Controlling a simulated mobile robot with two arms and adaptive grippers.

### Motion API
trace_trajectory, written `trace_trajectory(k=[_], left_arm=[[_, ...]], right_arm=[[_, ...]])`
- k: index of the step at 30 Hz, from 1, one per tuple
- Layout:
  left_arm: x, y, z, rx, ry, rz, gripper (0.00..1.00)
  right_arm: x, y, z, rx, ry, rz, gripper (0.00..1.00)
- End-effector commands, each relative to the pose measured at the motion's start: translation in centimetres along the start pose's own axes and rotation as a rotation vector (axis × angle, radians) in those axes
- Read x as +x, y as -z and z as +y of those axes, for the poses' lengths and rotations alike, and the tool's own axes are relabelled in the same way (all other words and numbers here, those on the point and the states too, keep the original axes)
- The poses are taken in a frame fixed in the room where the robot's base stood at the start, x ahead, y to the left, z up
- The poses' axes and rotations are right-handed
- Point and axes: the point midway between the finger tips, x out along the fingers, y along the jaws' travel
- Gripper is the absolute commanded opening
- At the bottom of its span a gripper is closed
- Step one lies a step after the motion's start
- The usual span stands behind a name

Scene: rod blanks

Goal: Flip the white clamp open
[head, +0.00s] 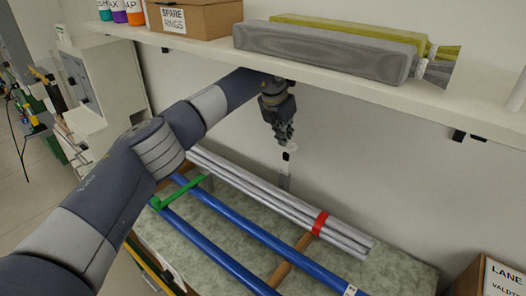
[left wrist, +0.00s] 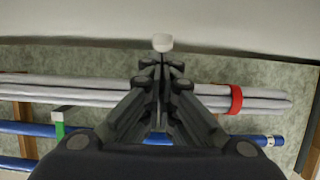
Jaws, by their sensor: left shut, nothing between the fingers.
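The white clamp (head: 290,147) shows as a small white piece with a dark patch, atop a thin pale upright behind the bundle of grey rods (head: 270,192). Its white end also shows in the left wrist view (left wrist: 162,42), just beyond my fingertips. My left gripper (head: 284,139) points down from above. It is shut with nothing between its fingers, and its tips are at the top of the white piece. I cannot tell whether they touch it. The fingers hide part of the rods in the left wrist view. My right gripper is not in view.
A red band (head: 320,223) goes around the grey rods. A green piece (head: 180,191) lies by the blue rods (head: 235,222) in front. A shelf (head: 340,75) with a box (head: 195,17) and long bundles (head: 322,52) hangs above. The wall stands close behind.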

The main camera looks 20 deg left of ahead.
Motion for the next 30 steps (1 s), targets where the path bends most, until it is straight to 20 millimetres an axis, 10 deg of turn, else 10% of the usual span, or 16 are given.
trace_trajectory(k=[30], left_arm=[[-3.7,9.7,0.0,0.0,-0.001,-0.001,0.0]], right_arm=[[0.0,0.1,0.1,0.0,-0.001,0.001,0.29]])
